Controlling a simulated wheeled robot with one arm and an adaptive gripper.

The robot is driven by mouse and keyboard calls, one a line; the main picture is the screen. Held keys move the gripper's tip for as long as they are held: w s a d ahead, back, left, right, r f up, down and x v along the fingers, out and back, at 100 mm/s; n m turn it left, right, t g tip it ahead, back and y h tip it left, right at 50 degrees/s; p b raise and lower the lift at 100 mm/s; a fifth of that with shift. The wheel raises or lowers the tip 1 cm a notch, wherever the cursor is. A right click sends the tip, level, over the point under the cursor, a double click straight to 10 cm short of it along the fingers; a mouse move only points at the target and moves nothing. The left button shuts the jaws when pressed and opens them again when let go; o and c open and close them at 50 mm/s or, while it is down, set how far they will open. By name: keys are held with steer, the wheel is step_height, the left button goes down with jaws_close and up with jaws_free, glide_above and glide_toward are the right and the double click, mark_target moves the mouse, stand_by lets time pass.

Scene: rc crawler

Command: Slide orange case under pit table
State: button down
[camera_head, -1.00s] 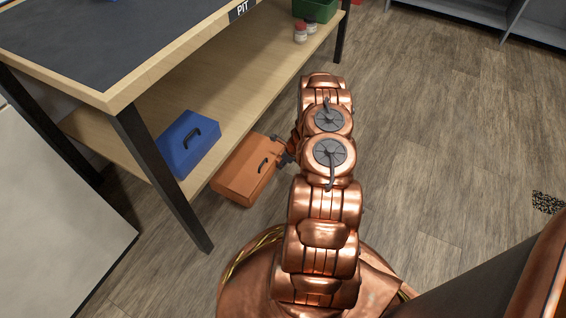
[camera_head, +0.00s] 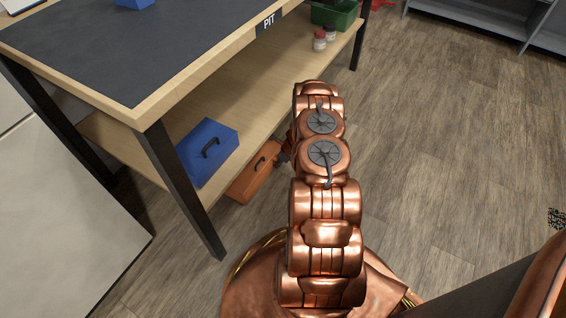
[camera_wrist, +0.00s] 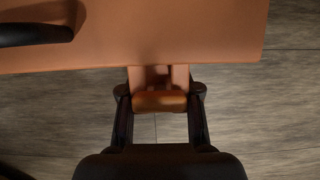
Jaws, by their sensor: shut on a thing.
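The orange case (camera_head: 257,175) lies on the floor at the pit table's front, partly hidden by the edge of its lower shelf. The pit table (camera_head: 152,110) has a dark top, a wooden rim and black legs. My gripper (camera_wrist: 160,101) is shut on a small part at the near side of the orange case, which fills the top of the wrist view (camera_wrist: 170,40). In the head view the gripper is mostly hidden behind my arm. The case's black handle (camera_wrist: 35,34) shows at the upper left.
A blue case (camera_head: 207,150) sits on the lower shelf above the orange case. Small jars (camera_head: 320,40) and a green bin (camera_head: 340,15) stand farther along. A black table leg (camera_head: 182,190) is left of the orange case. The floor to the right is open.

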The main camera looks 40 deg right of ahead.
steer(key=shift+w+a, duration=0.2)
steer(key=shift+w, duration=0.75)
steer(key=shift+a, duration=0.1)
steer(key=c, duration=0.7)
jaws_free()
steer(key=shift+r, duration=0.1)
steer(key=shift+v, duration=5.85)
steer(key=shift+s, duration=0.1)
